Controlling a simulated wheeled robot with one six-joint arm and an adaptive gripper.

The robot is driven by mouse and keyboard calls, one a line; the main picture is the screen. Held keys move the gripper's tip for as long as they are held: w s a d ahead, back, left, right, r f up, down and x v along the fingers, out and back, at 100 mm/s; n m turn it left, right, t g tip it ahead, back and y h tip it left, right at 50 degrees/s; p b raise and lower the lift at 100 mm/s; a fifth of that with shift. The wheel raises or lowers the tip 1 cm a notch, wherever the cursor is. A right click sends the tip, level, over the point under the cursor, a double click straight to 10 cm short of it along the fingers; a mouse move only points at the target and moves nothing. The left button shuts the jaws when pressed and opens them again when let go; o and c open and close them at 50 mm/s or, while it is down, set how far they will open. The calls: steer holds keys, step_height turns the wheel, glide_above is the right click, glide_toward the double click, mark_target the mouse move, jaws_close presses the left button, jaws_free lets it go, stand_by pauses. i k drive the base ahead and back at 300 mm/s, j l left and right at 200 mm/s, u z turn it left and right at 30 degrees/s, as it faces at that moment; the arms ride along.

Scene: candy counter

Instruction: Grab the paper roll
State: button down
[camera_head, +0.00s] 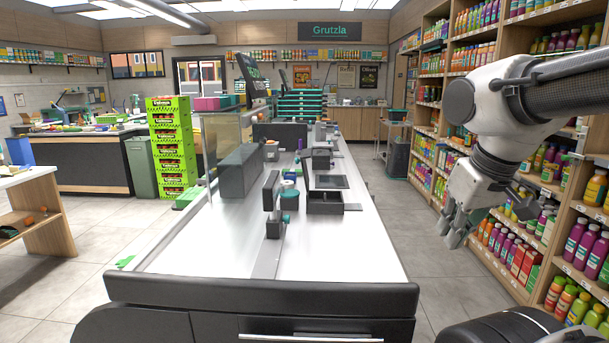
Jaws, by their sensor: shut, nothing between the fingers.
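I cannot make out a paper roll for certain. Small items stand along the white counter (340,250), among them a short teal cylinder (289,199) beside a dark upright stand (273,205). Behind them is a small teal-and-white round item (290,173), too small to identify. A dark printer-like device (321,158) stands farther back, with a dark open tray (325,202) in front of it. My gripper (456,236) is shut and empty. It hangs pointing down, to the right of the counter and apart from everything on it.
Shelves of bottles (515,240) line the right side, close to my arm. A grey box-shaped unit (241,171) stands on the counter's left side. Green crates (172,150) are stacked beyond the counter at left. The counter's near part is clear.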

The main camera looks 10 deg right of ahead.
mark_target(288, 184)
steer(key=i+j+z, duration=0.15)
steer(key=j+z, duration=0.2)
steer(key=j, duration=0.5)
steer(key=i+j+z, duration=0.1)
steer(key=j+z, duration=0.25)
steer(key=j, duration=0.5)
steer(key=j+z, duration=0.3)
steer(key=j, duration=0.6)
steer(key=k+l+z, duration=0.15)
steer(key=k, duration=0.55)
steer(key=l+z, duration=0.1)
steer(key=z, duration=1.8)
steer(key=i+j+z, duration=0.15)
steer(key=i, duration=1.4)
steer(key=i+j+u, duration=0.2)
steer(key=i+u, duration=0.25)
steer(key=i, duration=0.15)
steer(key=i+u, duration=0.45)
steer(key=i, duration=0.15)
steer(key=i+l+u, duration=0.3)
steer(key=i+u, duration=0.15)
steer(key=i, duration=0.15)
steer(key=i+j+u, duration=0.2)
steer(key=i+u, duration=0.2)
steer(key=i, duration=0.25)
steer(key=i+u, duration=0.4)
steer(key=i, duration=0.25)
steer(key=i+l+u, duration=0.35)
steer(key=i, duration=0.3)
steer(key=j, duration=0.15)
